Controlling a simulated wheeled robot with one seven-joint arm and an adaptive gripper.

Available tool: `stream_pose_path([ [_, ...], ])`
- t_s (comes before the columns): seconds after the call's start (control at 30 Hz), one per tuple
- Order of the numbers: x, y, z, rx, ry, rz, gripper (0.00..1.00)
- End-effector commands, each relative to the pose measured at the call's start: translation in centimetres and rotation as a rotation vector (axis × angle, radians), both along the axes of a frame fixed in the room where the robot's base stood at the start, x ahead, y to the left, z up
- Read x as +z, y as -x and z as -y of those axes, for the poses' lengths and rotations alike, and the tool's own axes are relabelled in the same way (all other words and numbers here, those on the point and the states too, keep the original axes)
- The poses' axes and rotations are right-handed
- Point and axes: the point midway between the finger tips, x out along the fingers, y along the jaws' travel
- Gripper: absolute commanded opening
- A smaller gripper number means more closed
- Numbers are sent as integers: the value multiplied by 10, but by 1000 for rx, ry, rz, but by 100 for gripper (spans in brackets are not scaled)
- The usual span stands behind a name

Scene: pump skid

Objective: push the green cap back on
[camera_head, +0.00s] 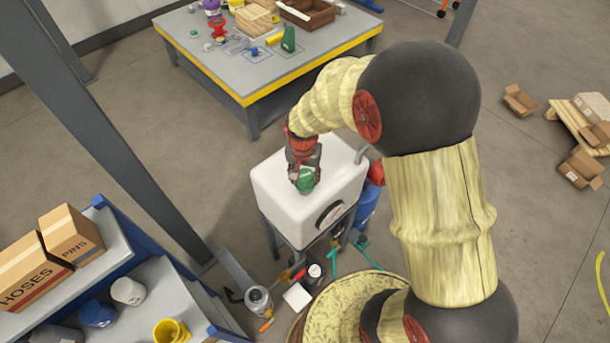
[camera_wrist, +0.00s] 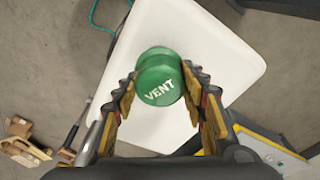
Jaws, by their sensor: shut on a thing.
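The green cap (camera_wrist: 158,82), marked VENT, is between the fingers of my gripper (camera_wrist: 165,92) in the wrist view. My gripper is shut on it. In the head view the green cap (camera_head: 306,181) shows below my gripper (camera_head: 304,175), over the top of a white tank (camera_head: 270,185). The tank top also fills the middle of the wrist view (camera_wrist: 225,60). The cap hides whatever opening lies under it, and I cannot tell whether the cap touches the tank.
A grey table (camera_head: 215,62) with a yellow edge and several parts stands behind the tank. A shelf (camera_head: 165,285) with boxes and pots is at lower left. A grey post (camera_head: 100,120) rises left of the tank.

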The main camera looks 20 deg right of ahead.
Motion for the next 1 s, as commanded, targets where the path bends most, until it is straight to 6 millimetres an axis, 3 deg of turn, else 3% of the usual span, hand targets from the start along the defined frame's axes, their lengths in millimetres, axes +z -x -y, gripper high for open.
stream_pose_path([
  [0.83, -12, 0, 0, 0, 0, 0, 7],
  [0.87, -12, 0, 0, 0, 0, 0, 43],
  [1.0, -12, 0, 0, 0, 0, 0, 51],
])
